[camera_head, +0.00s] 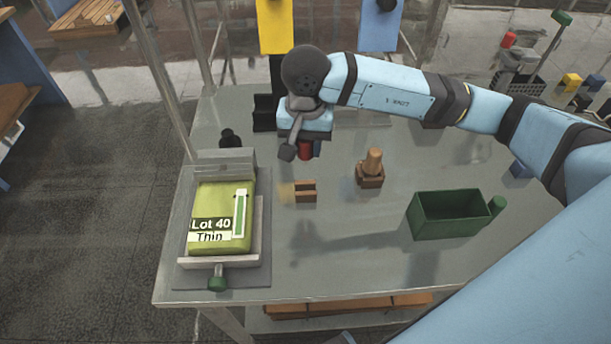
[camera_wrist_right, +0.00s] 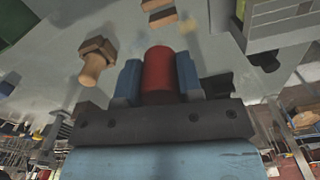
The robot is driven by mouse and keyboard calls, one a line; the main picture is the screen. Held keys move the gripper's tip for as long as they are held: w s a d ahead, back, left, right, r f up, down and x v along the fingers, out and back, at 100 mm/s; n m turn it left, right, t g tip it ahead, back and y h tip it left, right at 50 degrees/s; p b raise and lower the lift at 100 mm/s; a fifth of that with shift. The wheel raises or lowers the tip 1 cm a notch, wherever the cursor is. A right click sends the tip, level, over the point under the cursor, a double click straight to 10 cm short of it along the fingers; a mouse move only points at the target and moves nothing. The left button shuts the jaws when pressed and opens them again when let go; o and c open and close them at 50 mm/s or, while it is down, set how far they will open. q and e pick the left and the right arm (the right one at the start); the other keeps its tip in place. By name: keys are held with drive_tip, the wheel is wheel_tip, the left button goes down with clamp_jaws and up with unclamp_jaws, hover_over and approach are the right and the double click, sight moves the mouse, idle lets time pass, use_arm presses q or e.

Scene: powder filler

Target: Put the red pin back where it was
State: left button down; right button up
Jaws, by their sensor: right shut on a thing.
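My right gripper (camera_head: 305,142) is over the back middle of the grey table in the head view, apart from the tabletop. It is shut on the red pin (camera_head: 305,150), whose lower end shows below the jaws. In the right wrist view the red pin (camera_wrist_right: 158,74) sits between the two blue fingers. A small slotted wooden block (camera_head: 305,193) lies on the table in front of the gripper. A wooden base with an upright wooden peg (camera_head: 371,168) stands to its right. My left gripper is not in view.
A yellow-green bag (camera_head: 218,213) labelled "Lot 40 Thin" lies in a grey clamp-like tray (camera_head: 222,262) at the left. A green bin (camera_head: 446,216) stands at the right. Black fixtures (camera_head: 265,112) stand behind the gripper. The table's front middle is clear.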

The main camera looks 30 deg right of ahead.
wheel_tip(320, 180, down, 11)
drive_tip(key=shift+r+p, duration=0.15)
drive_tip(key=shift+p, duration=0.4)
drive_tip(key=shift+f+b, duration=0.25)
drive_tip(key=shift+b, duration=0.15)
drive_tip(key=o, duration=1)
drive_tip(key=shift+r, duration=0.1)
drive_tip(key=shift+c, duration=0.2)
drive_tip(key=shift+r, duration=0.1)
